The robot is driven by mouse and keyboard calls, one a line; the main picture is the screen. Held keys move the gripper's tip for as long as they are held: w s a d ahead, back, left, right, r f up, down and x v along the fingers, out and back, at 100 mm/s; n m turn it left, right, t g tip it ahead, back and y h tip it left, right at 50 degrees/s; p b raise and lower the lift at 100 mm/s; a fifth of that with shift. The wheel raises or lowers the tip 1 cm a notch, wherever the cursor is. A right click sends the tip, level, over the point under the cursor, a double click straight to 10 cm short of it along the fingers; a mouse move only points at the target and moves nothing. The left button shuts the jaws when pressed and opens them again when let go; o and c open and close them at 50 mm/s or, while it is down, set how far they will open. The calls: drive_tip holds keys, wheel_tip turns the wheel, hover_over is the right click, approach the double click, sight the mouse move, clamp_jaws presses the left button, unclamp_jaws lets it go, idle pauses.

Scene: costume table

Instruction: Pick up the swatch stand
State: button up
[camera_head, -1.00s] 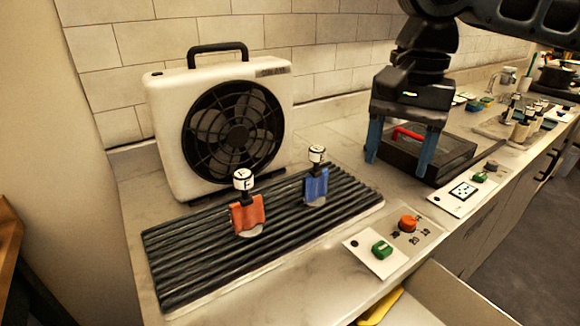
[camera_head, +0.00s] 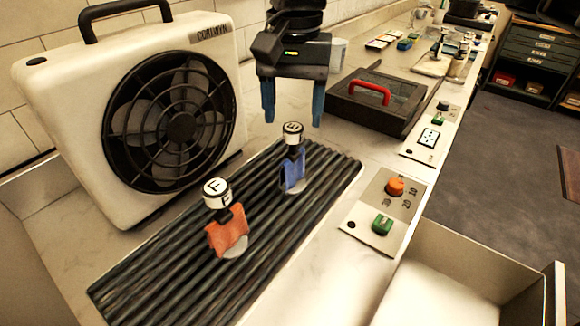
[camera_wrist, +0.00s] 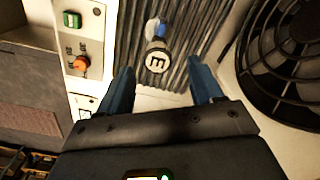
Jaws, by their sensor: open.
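Two swatch stands stand on a dark ribbed mat (camera_head: 130,287). The nearer swatch stand (camera_head: 228,237) has an orange cloth and a white cap marked F. The farther swatch stand (camera_head: 293,172) has a blue cloth and a white cap; its letter is hard to read. My gripper (camera_head: 292,112) is open and empty, fingers pointing down, just above and behind the blue stand's cap. In the wrist view the blue stand's cap (camera_wrist: 157,58) shows between the spread fingers, a little beyond them. The orange stand is not in the wrist view.
A white box fan (camera_head: 60,110) stands at the left behind the mat. A black case with a red handle (camera_head: 380,98) lies right of my gripper. A control panel with an orange knob (camera_head: 395,187) and green switch is at the counter's front, above an open drawer (camera_head: 440,300).

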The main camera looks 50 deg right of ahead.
sight(293, 127)
drive_tip(key=shift+s+a+f, duration=0.1)
drive_tip(key=shift+a+f, duration=0.05)
drive_tip(key=shift+f, duration=0.9)
drive_tip(key=shift+s+a+f, duration=0.1)
drive_tip(key=shift+a+f, duration=0.05)
drive_tip(key=shift+f, duration=0.9)
clamp_jaws()
